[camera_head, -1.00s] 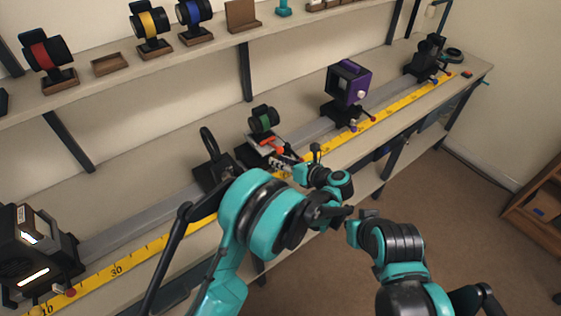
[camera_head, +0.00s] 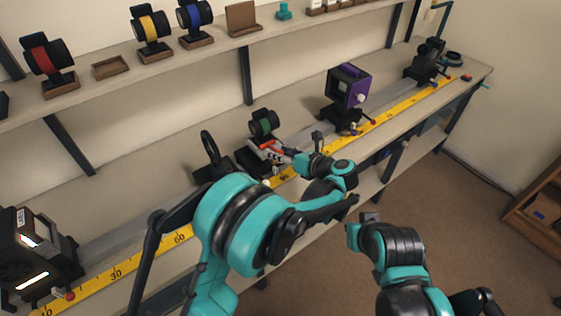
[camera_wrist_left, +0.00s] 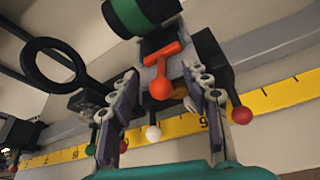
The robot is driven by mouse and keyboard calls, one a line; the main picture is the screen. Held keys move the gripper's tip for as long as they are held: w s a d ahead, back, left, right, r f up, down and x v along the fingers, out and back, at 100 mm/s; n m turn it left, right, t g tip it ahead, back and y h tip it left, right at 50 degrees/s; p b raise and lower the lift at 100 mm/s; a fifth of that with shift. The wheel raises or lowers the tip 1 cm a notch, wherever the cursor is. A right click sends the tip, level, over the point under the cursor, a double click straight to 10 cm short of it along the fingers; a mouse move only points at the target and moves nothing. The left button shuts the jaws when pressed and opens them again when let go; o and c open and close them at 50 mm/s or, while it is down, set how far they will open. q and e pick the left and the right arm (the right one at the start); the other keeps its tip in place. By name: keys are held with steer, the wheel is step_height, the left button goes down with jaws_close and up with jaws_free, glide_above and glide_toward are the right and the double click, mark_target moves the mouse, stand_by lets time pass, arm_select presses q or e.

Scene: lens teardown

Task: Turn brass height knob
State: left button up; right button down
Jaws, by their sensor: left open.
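The green-banded lens (camera_head: 264,123) stands on its dark mount on the rail; it also shows in the wrist view (camera_wrist_left: 140,14). An orange lever with a round end (camera_wrist_left: 160,80) hangs below the lens. A small brownish, brass-like part (camera_wrist_left: 180,93), probably the knob, shows behind it, partly hidden. My left gripper (camera_head: 276,152) is at the front of this mount. In the wrist view its two fingers (camera_wrist_left: 159,82) are apart, one on each side of the lever, with nothing clearly held. My right arm's end (camera_head: 357,230) hangs over the floor, its fingers hidden.
A yellow scale (camera_head: 117,273) runs along the bench front. A black ring holder (camera_head: 212,152) stands left of the green lens, a purple box (camera_head: 347,87) right of it, and a lamp box (camera_head: 30,255) at far left. Red (camera_wrist_left: 241,115) and white (camera_wrist_left: 153,133) ball knobs sit near the fingers.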

arm_select(q)
steer(key=shift+r, duration=2.1)
